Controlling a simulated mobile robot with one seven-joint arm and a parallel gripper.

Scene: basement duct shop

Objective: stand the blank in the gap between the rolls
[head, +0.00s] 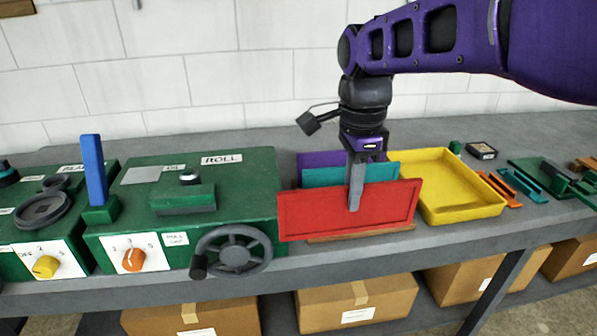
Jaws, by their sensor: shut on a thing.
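My gripper (354,196) points down and is shut on a red flat panel (310,212). One grey finger lies across the panel's front face; the other finger is hidden behind it. The red panel stands upright on its long edge, its left end close to the green machine labelled ROLL (262,185). A teal panel (393,169) and a purple panel (312,159) stand behind it. A wooden base (372,233) shows under the red panel; I cannot tell whether they touch. A raised green block (185,200) sits on the ROLL machine; no gap between rolls can be made out clearly.
A yellow tray (462,207) is right of the panels. The ROLL machine has a handwheel (233,252) and an orange knob (133,260) in front. A blue upright lever (94,168) stands at its left. Small tools and green parts (550,172) lie at the bench's right.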

